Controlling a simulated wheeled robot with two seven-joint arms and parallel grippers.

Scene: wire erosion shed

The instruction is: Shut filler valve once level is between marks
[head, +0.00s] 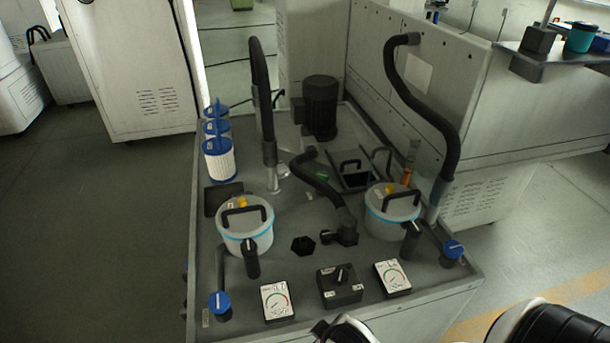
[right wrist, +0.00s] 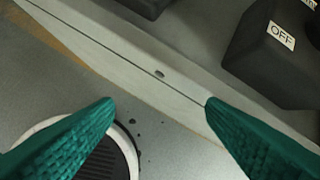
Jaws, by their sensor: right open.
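Two blue-knobbed valves show in the head view, one at the front left corner (head: 220,302) and one at the right edge (head: 453,250); I cannot tell which is the filler valve. A small clear upright tube with an orange lower part (head: 406,176) stands behind the right filter pot; it may be the level glass, but no marks are readable. My right gripper's teal fingers (right wrist: 160,105) are apart and empty near the tank's front edge, beside a black box with an OFF label (right wrist: 281,35). My left gripper is not in view.
Two lidded filter pots (head: 244,228) (head: 392,212) stand on the tank top. Black hoses (head: 425,110) arch over the tank. White-and-blue cartridges (head: 219,160) stand at the left. Floor left of the tank is clear.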

